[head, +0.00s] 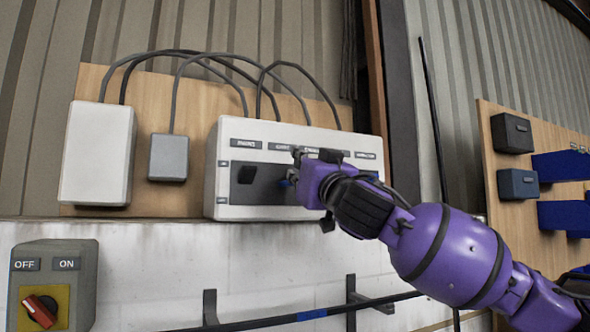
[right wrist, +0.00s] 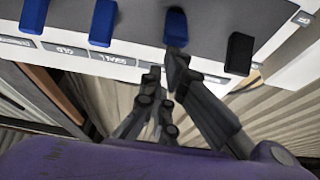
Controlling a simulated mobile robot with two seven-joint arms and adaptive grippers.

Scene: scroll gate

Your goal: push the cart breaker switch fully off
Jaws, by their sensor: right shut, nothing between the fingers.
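The white breaker box (head: 230,190) hangs on a wooden board and has a dark switch panel. Its leftmost switch is black (head: 247,174); this black switch also shows in the right wrist view (right wrist: 238,53). The blue switch (right wrist: 176,27) beside it is mostly hidden by my gripper in the head view. Labels are too small to read surely, so I cannot tell which switch is the cart's. My right gripper (head: 294,166) is shut and empty. Its fingertips (right wrist: 166,74) are at the end of that blue switch; I cannot tell if they touch. My left gripper is not in view.
More blue switches (right wrist: 103,22) sit along the panel, behind my right arm in the head view. Cables (head: 213,54) loop above to two smaller boxes at left. A red OFF/ON knob (head: 40,310) is at lower left. A dark post (head: 400,100) stands right of the box.

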